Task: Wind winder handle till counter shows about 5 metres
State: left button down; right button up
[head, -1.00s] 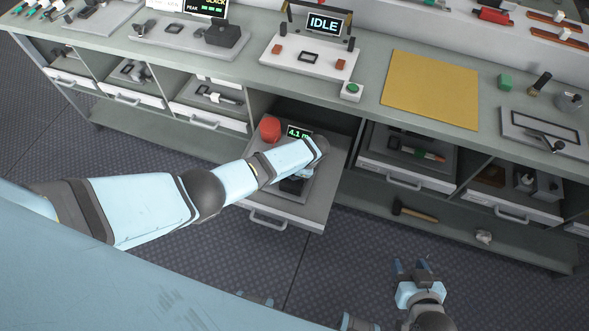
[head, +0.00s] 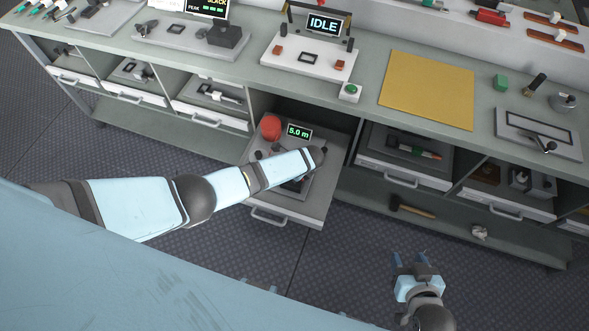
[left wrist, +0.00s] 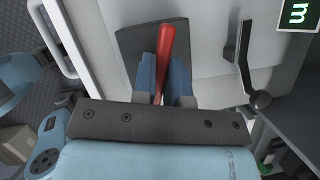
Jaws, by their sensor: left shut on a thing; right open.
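The winder sits in a pulled-out drawer (head: 316,210) below the bench. Its green counter (head: 298,132) reads 5.0 m, with a red round part (head: 271,127) beside it. My left arm reaches over the winder and hides much of it, including its gripper, in the head view. In the left wrist view my left gripper (left wrist: 163,82) is shut on a red rod (left wrist: 167,45) above a dark plate (left wrist: 130,45). A black lever with a round knob (left wrist: 261,99) stands apart to the right. I cannot tell which part is the winder handle. My right gripper (head: 411,260) is open and empty.
A hammer (head: 412,209) lies on the lower shelf. The floor around my right gripper is clear.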

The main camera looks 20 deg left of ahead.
dwell(0.4)
pick_arm(q)
jog(key=c, duration=1.2)
grip_release()
jog(key=shift+o, duration=0.2)
jog(key=p+v, duration=0.2)
jog(key=v, duration=1.1)
jog(key=shift+r+p, duration=0.3)
jog(key=shift+r, duration=0.1)
jog(key=shift+s+d, duration=0.15)
jog(key=shift+d, duration=0.05)
